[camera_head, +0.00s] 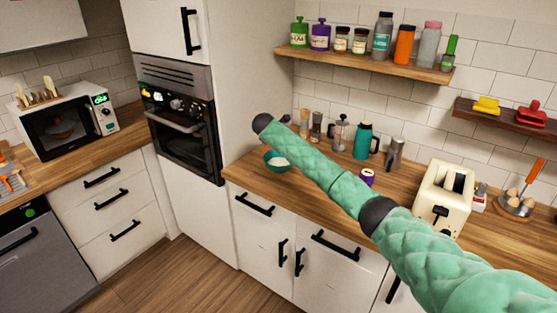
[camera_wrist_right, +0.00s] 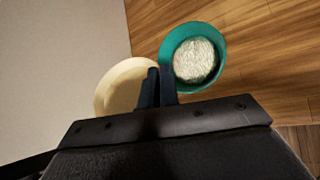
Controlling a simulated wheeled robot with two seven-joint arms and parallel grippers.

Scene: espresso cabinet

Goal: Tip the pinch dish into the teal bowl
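The teal bowl (camera_head: 284,168) stands on the wooden counter near its left end, with pale grainy contents. It also shows in the right wrist view (camera_wrist_right: 166,46), just beyond my fingers. A cream pinch dish (camera_wrist_right: 115,92) is at my right gripper (camera_wrist_right: 159,84), whose two fingers are close together at the dish's right rim and appear shut on it. The dish overlaps the bowl's left side in that view; its height and tilt are hard to judge. No loose contents show in it. In the head view my right arm hides the gripper and dish. My left gripper is not in view.
On the counter behind my right arm stand two mills (camera_head: 317,127), a French press (camera_head: 340,134), a teal jug (camera_head: 362,141) and a steel pot (camera_head: 394,155). A toaster (camera_head: 441,199) stands to the right. A tall oven cabinet (camera_head: 247,60) borders the counter's left end.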

